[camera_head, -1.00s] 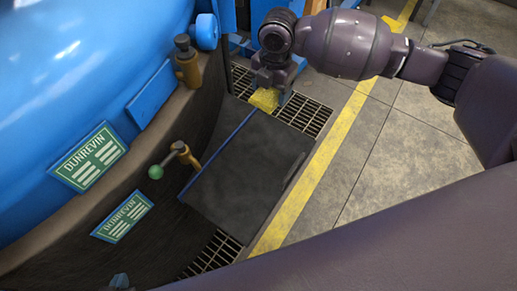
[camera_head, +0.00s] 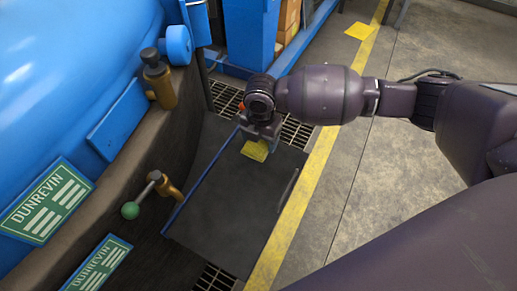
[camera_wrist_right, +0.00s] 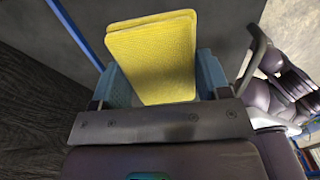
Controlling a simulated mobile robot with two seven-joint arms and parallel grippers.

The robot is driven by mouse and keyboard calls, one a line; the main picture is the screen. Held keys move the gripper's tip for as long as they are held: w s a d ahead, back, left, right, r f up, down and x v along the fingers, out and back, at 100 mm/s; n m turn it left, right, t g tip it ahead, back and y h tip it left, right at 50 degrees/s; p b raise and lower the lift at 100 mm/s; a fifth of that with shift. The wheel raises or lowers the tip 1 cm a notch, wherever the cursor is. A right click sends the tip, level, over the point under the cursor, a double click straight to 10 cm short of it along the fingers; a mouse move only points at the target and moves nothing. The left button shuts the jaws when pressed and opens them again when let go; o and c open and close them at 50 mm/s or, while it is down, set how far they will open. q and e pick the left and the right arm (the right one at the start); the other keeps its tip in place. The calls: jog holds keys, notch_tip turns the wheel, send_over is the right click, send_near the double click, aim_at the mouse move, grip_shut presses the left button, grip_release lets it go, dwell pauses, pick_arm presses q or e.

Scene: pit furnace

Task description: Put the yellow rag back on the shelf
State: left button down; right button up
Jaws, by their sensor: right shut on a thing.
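The yellow rag (camera_head: 255,151) is in my right gripper (camera_head: 262,140), over the far part of a dark flat surface (camera_head: 225,200) with a blue left edge. The right wrist view shows the folded rag (camera_wrist_right: 155,60) between the two blue-grey fingers of my right gripper (camera_wrist_right: 160,82), sticking out beyond them. I cannot tell whether the rag touches the dark surface. My left gripper is not in view. I cannot tell whether the dark surface is the shelf.
A blue vessel (camera_head: 60,70) with green name plates fills the left side. A green-knobbed lever (camera_head: 131,210) and a brass fitting (camera_head: 159,80) stick out nearby. A handle (camera_head: 288,190) edges the dark surface. A yellow patch (camera_head: 360,30) lies on the open floor at right.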

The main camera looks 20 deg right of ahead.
aim_at(260, 150)
jog(key=shift+f, duration=0.5)
notch_tip(260, 150, down, 4)
jog(key=shift+s+f+b, duration=0.1)
jog(key=shift+f+b, duration=0.05)
jog(key=shift+b, duration=0.65)
jog(key=shift+f, duration=0.25)
jog(key=shift+r, duration=0.1)
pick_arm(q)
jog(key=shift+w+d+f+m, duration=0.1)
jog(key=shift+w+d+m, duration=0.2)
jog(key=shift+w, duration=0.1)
pick_arm(e)
jog(key=o, duration=1)
jog(key=shift+c, duration=0.2)
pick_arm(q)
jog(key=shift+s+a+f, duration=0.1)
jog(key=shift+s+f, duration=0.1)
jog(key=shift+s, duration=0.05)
